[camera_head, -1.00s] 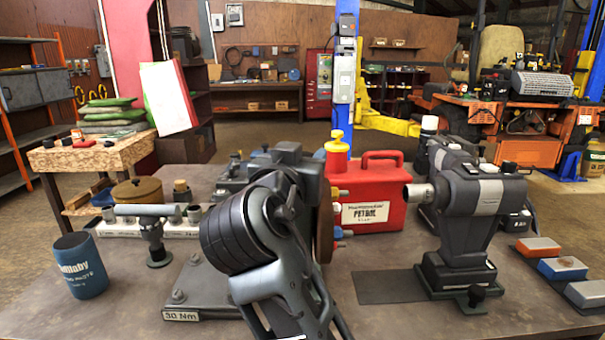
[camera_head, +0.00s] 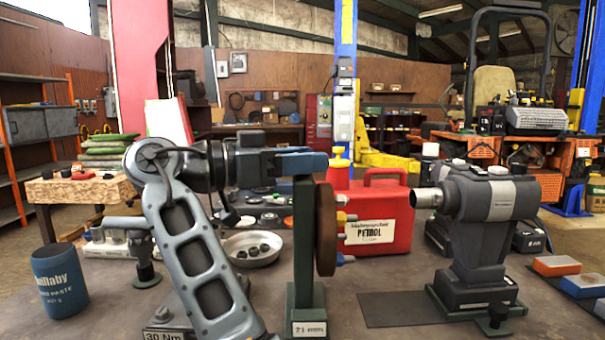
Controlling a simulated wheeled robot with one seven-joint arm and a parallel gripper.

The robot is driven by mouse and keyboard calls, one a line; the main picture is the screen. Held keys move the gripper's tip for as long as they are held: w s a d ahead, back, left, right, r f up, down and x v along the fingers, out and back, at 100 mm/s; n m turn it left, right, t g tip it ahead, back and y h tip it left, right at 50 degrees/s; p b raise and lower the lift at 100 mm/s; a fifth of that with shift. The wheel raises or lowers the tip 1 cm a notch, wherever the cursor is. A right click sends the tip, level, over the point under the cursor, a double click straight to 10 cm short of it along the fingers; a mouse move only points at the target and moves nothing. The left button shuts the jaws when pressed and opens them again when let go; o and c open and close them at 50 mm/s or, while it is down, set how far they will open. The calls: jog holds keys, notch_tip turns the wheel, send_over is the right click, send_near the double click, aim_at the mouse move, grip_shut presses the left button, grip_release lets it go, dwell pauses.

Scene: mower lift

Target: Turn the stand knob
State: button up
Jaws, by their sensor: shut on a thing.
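A dark green upright stand (camera_head: 303,250) with a "21 mm" label stands on the table near the middle of the head view. A brown disc (camera_head: 326,230) sits edge-on at its right side, with coloured studs beyond it. My gripper (camera_head: 308,163) reaches in from the left, its blue fingers level at the top of the stand. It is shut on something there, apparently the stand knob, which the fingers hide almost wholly. My grey arm covers part of the table to the left of the stand.
A red petrol can (camera_head: 385,205) stands close behind the disc. A grey machine (camera_head: 470,240) on a foot stands to the right. A blue tub (camera_head: 61,283) is at the left. A metal bowl (camera_head: 252,250) with small parts lies behind my arm.

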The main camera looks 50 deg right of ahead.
jog(key=m+g+y+b, duration=0.1)
jog(key=g+b, duration=0.1)
jog(key=m+g+y+b, duration=0.2)
jog(key=b, duration=0.1)
jog(key=shift+w+f+m, duration=0.1)
jog(key=shift+f+m, duration=0.1)
jog(key=shift+m, duration=0.1)
jog(key=m+g+y+b, duration=0.1)
jog(key=b, duration=0.1)
jog(key=m+g+y+b, duration=0.1)
jog(key=g+y+b, duration=0.1)
jog(key=shift+r+m, duration=0.2)
jog(key=shift+m, duration=0.1)
jog(key=shift+r+m+g+y+b, duration=0.1)
jog(key=shift+m+g+y+b, duration=0.5)
jog(key=shift+y+b, duration=0.35)
jog(key=shift+r+m+g+y, duration=0.1)
jog(key=shift+m+g+y, duration=0.2)
jog(key=shift+m+y, duration=0.35)
jog(key=o, duration=0.8)
jog(key=shift+s, duration=0.2)
jog(key=shift+o, duration=0.5)
